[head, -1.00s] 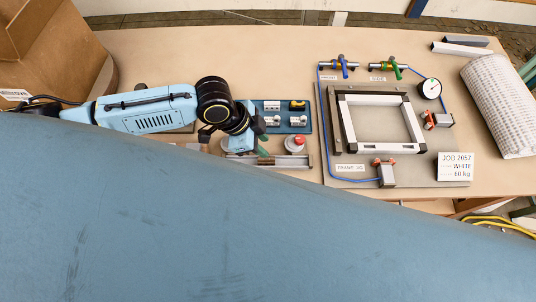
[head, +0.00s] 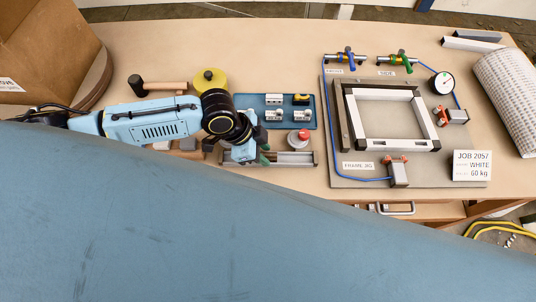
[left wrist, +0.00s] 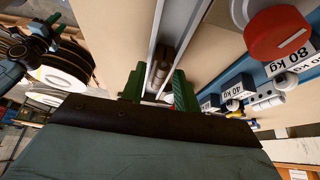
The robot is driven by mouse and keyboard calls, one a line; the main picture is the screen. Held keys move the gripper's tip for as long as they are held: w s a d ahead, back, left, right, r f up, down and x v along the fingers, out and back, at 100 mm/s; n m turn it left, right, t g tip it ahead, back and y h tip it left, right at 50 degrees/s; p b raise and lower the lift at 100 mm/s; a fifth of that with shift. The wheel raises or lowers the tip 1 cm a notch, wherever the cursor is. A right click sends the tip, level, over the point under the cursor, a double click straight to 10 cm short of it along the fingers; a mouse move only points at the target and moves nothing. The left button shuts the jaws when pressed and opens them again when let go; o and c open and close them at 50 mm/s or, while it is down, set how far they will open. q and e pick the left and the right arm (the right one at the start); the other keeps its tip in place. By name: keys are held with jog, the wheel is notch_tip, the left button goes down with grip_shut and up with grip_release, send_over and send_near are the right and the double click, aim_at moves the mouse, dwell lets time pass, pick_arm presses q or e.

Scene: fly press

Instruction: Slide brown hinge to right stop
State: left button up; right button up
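The long metal slide rail (head: 295,158) lies on the bench below the blue tray in the head view. In the left wrist view its two side bars (left wrist: 188,38) run away from me. A brownish, rounded piece, likely the brown hinge (left wrist: 160,72), sits between these bars. My left gripper (head: 262,157) is over the rail and hides part of it. In the left wrist view its green fingers (left wrist: 160,88) are apart, one on each side of the brownish piece; I cannot tell whether they touch it.
A mallet (head: 160,86) and a yellow-topped cylinder (head: 210,78) lie left. The frame jig (head: 335,115) is to the right.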

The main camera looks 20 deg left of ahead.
pick_arm(q)
jog(key=c, duration=0.5)
jog(key=shift+c, duration=0.5)
jog(key=shift+d, duration=0.15)
jog(key=shift+w+d, duration=0.2)
jog(key=shift+d, duration=0.3)
jog(key=shift+w+d, duration=0.15)
jog(key=shift+d, duration=0.35)
jog(key=shift+d, duration=0.15)
jog(key=shift+w+d+p, duration=0.3)
jog(key=shift+d, duration=0.65)
jog(key=shift+d, duration=0.2)
